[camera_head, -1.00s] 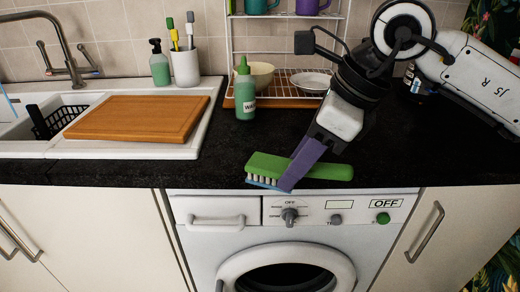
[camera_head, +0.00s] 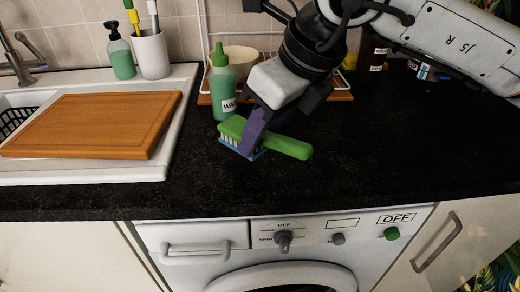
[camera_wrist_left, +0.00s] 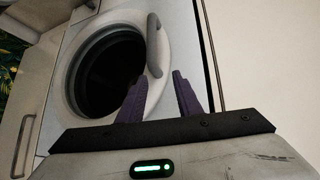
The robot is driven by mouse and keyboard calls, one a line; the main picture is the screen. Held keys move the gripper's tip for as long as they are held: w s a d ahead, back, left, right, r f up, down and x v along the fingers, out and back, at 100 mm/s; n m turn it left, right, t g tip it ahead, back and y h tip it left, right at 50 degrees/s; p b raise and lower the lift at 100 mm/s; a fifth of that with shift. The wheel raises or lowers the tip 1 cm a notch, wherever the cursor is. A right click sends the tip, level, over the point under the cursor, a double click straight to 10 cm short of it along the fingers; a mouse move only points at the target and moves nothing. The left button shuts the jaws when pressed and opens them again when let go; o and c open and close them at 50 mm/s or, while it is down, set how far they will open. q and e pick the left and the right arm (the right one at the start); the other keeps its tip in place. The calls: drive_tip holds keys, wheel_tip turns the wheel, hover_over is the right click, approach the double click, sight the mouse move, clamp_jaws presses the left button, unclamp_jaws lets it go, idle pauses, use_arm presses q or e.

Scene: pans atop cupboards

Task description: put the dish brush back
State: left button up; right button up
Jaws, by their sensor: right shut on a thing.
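The green dish brush (camera_head: 288,146) with white bristles is in my right gripper (camera_head: 254,140), whose purple fingers are shut across it near the bristle end. A blue piece shows under the bristles. The brush is over the black worktop, just in front of the green washing-up bottle (camera_head: 222,88); I cannot tell whether it touches the worktop. My left gripper (camera_wrist_left: 160,98) shows in the left wrist view, its purple fingers apart with nothing between them, in front of the washing machine door.
A wooden board (camera_head: 95,125) lies over the sink at left. A white cup (camera_head: 151,54) with brushes and a soap bottle (camera_head: 120,52) stand behind it. A bowl (camera_head: 241,60) and rack are behind the green bottle. The worktop (camera_head: 390,150) is clear at right.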

drive_tip(key=shift+f, duration=2.2)
drive_tip(key=o, duration=1.3)
drive_tip(key=shift+c, duration=0.2)
drive_tip(key=shift+r, duration=0.1)
drive_tip(key=shift+r, duration=0.25)
drive_tip(key=v, duration=1.1)
drive_tip(key=shift+s+d+r, duration=0.1)
drive_tip(key=shift+d+r, duration=0.05)
drive_tip(key=shift+r, duration=0.1)
